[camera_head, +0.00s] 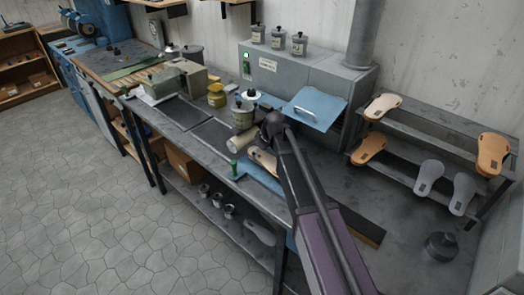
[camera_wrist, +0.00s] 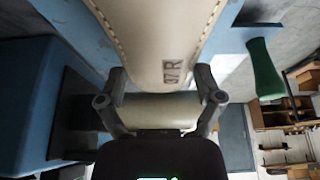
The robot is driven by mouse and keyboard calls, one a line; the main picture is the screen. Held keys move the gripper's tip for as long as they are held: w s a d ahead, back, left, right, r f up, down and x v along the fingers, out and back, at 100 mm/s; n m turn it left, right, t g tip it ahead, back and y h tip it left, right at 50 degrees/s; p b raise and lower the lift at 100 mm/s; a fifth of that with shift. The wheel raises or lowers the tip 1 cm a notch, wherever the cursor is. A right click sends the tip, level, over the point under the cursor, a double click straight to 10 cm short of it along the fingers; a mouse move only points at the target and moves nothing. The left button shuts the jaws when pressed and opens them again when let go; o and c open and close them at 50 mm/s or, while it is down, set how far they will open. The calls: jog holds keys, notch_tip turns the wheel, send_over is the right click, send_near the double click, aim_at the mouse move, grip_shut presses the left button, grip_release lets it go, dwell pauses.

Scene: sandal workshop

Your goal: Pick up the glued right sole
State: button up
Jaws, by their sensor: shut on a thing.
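A pale sole (camera_wrist: 160,35) with a stitched edge and the dark mark "37 R" fills the top middle of the wrist view. My gripper (camera_wrist: 160,85) is shut on its near end, with one finger at each side edge. In the head view a tan piece of the sole (camera_head: 263,158) shows beside my arm, above the bench. My arm hides the rest of it and most of the gripper there. The far end of the sole is cut off in the wrist view. I cannot tell whether glue is on it.
A green-handled tool (camera_head: 234,167) stands close by at the bench's front edge. A grey oven-like machine (camera_head: 275,72) with a blue flap (camera_head: 314,107) stands behind. A yellow jar (camera_head: 216,96) and a grey pot (camera_head: 242,115) stand left. A stepped rack (camera_head: 430,125) at right holds several soles.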

jog(key=s, duration=1.6)
jog(key=shift+s+d, duration=0.1)
jog(key=shift+d, duration=0.3)
